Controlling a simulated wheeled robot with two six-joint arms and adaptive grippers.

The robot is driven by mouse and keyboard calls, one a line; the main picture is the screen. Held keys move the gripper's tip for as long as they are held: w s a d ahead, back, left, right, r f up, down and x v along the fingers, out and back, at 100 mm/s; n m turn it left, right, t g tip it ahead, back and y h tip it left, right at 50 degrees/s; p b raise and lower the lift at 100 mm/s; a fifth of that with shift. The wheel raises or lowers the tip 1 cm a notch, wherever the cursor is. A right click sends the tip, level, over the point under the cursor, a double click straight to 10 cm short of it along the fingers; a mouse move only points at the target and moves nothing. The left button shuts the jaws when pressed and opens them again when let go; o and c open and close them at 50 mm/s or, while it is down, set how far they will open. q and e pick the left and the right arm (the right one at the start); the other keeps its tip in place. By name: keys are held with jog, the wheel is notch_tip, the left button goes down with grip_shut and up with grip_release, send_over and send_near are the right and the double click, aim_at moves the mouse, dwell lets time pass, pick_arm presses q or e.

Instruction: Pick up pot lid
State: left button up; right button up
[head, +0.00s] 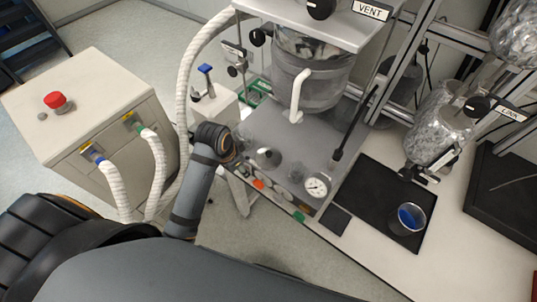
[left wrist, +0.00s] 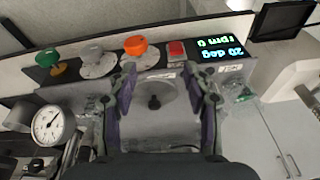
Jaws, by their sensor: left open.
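The pot lid (left wrist: 154,92), a round grey disc with a dark knob in its centre, shows in the left wrist view. It lies on the grey bench top of the reactor stand. My left gripper (left wrist: 159,72) is open, with one finger on each side of the lid and the knob between them. I see no contact with the knob. In the head view the lid (head: 268,157) is small, just right of my left wrist, and the fingers are hard to make out there. My right gripper is not in view.
A steel reactor vessel (head: 312,80) with a white handle stands behind the lid. A pressure gauge (head: 316,187) and colored knobs line the stand's front. A black tray (head: 375,200) with a beaker of blue liquid (head: 409,218) is right. White hoses (head: 186,90) run close left.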

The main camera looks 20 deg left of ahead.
pick_arm(q)
jog(key=w+d+r+m+h, duration=0.2)
jog(key=w+d+r+m, duration=0.3)
jog(key=w, duration=0.3)
jog(key=p, duration=0.2)
send_over(268, 153)
jog(key=s+a, duration=0.1)
jog(key=s, duration=0.1)
notch_tip(268, 153, down, 3)
jog(key=shift+w+a+g, duration=0.1)
jog(key=shift+a+g, duration=0.05)
jog(key=shift+g, duration=0.25)
jog(key=shift+w+f, duration=0.15)
jog(key=shift+f, duration=0.2)
jog(key=shift+w+f, duration=0.1)
jog(key=shift+f, duration=0.1)
jog(key=p+x, duration=0.2)
jog(key=x, duration=0.2)
jog(key=shift+w, duration=0.2)
jog(key=shift+w+f, duration=0.1)
jog(key=shift+f, duration=0.3)
grip_shut()
